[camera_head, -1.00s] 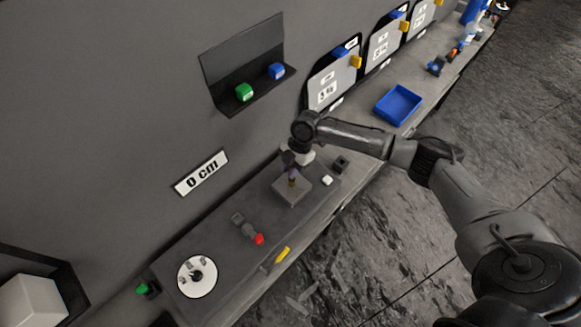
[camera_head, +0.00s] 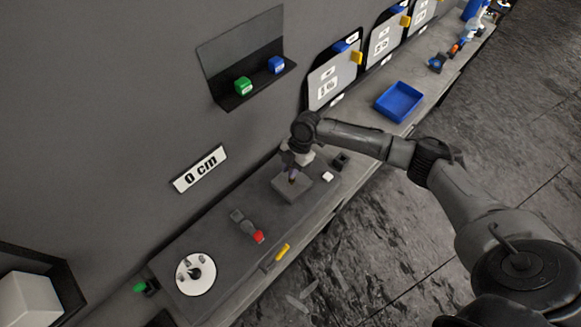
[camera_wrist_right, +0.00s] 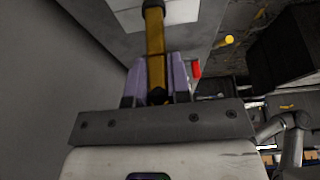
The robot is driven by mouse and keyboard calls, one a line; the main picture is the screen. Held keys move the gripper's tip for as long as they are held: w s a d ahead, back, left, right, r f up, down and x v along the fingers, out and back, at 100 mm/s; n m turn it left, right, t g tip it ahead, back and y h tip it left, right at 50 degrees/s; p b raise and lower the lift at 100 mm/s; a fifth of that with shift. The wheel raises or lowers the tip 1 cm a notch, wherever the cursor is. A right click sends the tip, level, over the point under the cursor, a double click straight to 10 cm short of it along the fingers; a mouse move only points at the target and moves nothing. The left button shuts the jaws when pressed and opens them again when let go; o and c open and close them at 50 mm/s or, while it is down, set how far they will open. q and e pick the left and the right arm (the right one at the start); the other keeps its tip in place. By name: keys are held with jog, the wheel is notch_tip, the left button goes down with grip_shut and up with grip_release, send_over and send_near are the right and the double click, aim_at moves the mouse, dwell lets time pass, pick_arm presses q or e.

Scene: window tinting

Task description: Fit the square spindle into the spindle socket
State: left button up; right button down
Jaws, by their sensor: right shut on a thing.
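My right gripper (camera_head: 293,176) points down over a grey square block (camera_head: 305,187) on the bench. In the right wrist view its purple fingers (camera_wrist_right: 156,82) are shut on a long brass-coloured square spindle (camera_wrist_right: 155,45). I cannot tell whether the tip is inside the opening or only at the surface. My left gripper is not in view.
A small white cube (camera_head: 328,177) and a dark block (camera_head: 341,161) stand right of the socket block. A red-ended grey part (camera_head: 247,226), a yellow piece (camera_head: 283,252) and a white dial (camera_head: 196,273) are nearer. A blue tray (camera_head: 398,102) lies farther along the bench.

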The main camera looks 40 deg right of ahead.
jog(key=shift+f, duration=0.25)
jog(key=c, duration=1)
grip_release()
jog(key=shift+d+r, duration=0.1)
jog(key=shift+r, duration=0.1)
jog(key=b+v, duration=0.1)
jog(key=v, duration=1.2)
jog(key=shift+r+b, duration=0.25)
jog(key=shift+b, duration=0.1)
